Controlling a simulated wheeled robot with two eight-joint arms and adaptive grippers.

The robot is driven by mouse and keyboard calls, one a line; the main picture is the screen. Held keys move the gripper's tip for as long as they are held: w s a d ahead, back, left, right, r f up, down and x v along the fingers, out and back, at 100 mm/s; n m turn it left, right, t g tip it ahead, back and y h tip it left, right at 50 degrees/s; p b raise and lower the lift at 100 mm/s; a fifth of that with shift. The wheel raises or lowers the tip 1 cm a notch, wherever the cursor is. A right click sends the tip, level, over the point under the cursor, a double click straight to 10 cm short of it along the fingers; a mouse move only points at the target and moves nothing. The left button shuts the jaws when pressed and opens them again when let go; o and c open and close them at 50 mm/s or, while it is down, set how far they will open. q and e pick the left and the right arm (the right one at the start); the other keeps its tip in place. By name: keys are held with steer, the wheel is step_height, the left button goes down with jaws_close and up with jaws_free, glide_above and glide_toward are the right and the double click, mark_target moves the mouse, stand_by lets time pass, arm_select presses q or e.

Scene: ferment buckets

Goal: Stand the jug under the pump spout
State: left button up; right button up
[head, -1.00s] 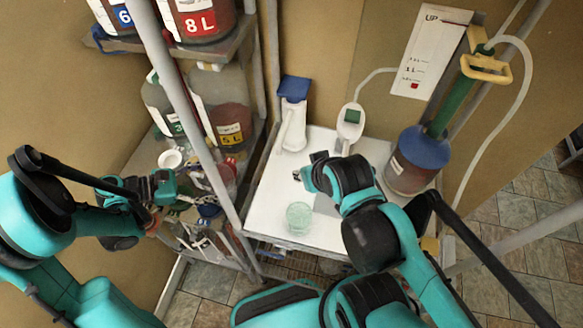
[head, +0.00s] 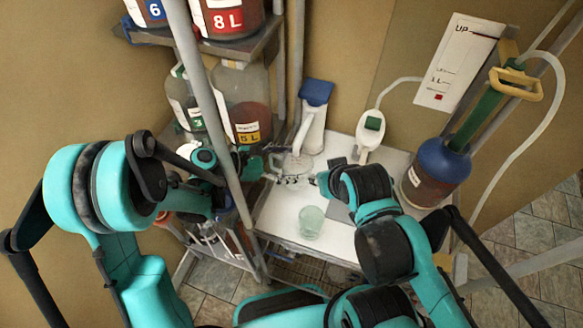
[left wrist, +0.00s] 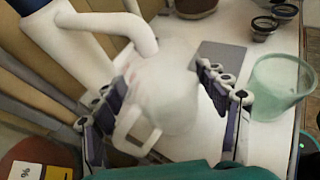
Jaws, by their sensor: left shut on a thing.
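The clear, whitish jug (head: 297,166) with a side handle is at the back left of the white table, by the foot of the white pump with a blue top (head: 313,112). In the left wrist view the jug (left wrist: 172,95) stands between my left gripper's fingers (left wrist: 165,112), which are shut on it. The curved pump spout (left wrist: 136,30) ends at or over the jug's rim. I cannot tell whether the jug's base touches the table. My left gripper (head: 262,168) is left of the jug. My right gripper (head: 322,184) is just right of it; its fingers are unclear.
A green cup (head: 311,222) stands at the table's front. A white device with a green screen (head: 369,140) and a blue-topped bottle (head: 436,172) stand to the right. A shelf post (head: 208,100) and shelves with large jars (head: 247,100) are at left.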

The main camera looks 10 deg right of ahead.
mark_target(291, 169)
arm_select(q)
steer(key=shift+w+f, duration=0.1)
steer(key=shift+f, duration=1.3)
steer(key=shift+b, duration=0.3)
steer(key=shift+f, duration=0.1)
steer(key=o, duration=1.3)
steer(key=shift+c, duration=0.2)
steer(key=shift+a+r, duration=0.15)
steer(key=shift+r, duration=0.1)
steer(key=p+v, duration=0.1)
steer(key=v, duration=1)
steer(key=shift+a, duration=0.4)
steer(key=shift+r, duration=0.1)
